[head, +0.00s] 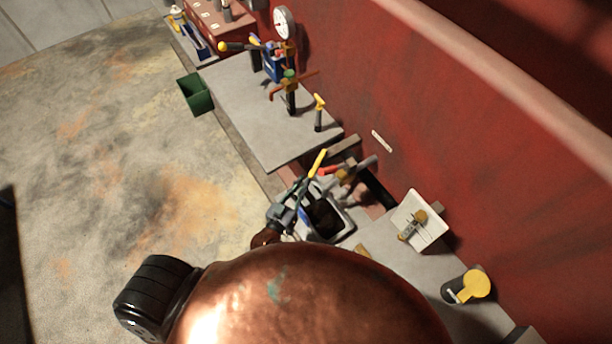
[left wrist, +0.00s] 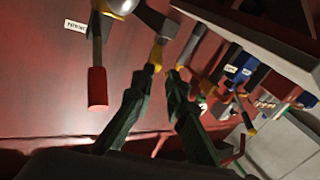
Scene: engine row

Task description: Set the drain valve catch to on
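My left gripper (head: 316,166) has dark green fingers with yellow tips. It reaches over a dark open basin beside the red wall. In the left wrist view its two fingertips (left wrist: 167,67) are apart, with a narrow gap and nothing visibly held between them. A lever with a red grip (left wrist: 97,88) and grey shank hangs from a rounded metal part, left of the fingers. A red-and-grey fitting shows near the fingertips in the head view (head: 328,170). I cannot tell which part is the drain valve catch, or its setting. My right gripper is not in view.
The basin (head: 345,228) sits between two grey worktops. The far worktop (head: 245,98) carries a valve with a green top (head: 290,75) and a yellow-topped lever (head: 319,112). A white switch plate (head: 420,222) and a yellow round part (head: 474,284) are at right.

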